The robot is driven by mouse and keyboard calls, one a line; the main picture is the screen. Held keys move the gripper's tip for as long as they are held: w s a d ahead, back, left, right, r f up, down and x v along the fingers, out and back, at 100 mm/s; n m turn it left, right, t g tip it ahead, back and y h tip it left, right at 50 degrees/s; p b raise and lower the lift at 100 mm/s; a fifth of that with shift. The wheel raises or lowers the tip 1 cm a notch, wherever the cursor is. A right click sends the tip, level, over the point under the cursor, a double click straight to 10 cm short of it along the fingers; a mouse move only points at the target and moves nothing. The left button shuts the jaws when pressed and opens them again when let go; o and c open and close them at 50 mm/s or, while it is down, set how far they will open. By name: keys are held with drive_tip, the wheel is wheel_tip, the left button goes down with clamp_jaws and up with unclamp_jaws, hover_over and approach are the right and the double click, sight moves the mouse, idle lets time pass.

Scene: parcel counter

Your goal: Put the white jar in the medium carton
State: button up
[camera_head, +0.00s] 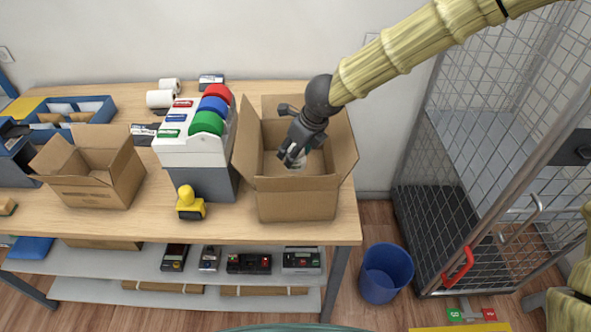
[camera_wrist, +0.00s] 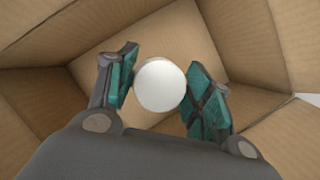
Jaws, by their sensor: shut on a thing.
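The white jar (camera_wrist: 160,86) shows in the wrist view as a round white top between the two teal-padded fingers. My gripper (camera_head: 293,158) is shut on it and points down inside the open carton (camera_head: 296,204) at the right end of the table. In the head view the jar (camera_head: 299,162) is mostly hidden by the fingers. The wrist view shows the carton's brown walls (camera_wrist: 250,40) around the gripper. I cannot tell whether the jar touches the carton's floor. A smaller open carton (camera_head: 95,190) stands at the left of the table.
A tape dispenser with coloured rolls (camera_head: 196,150) stands close left of the right carton. A yellow-handled stamp (camera_head: 189,204) is in front of it. A blue bin (camera_head: 386,272) and a wire cage (camera_head: 490,160) stand right of the table. Devices lie on the lower shelf (camera_head: 220,278).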

sight(302, 155)
wheel_tip(302, 155, down, 2)
drive_tip(key=shift+w+f, duration=0.1)
drive_tip(key=shift+f, duration=2.1)
drive_tip(key=shift+f+b, duration=0.2)
drive_tip(key=shift+b, duration=0.1)
drive_tip(key=o, duration=1.1)
drive_tip(key=shift+r, duration=0.1)
drive_tip(key=shift+v, duration=6.15)
drive_tip(key=shift+a, duration=0.1)
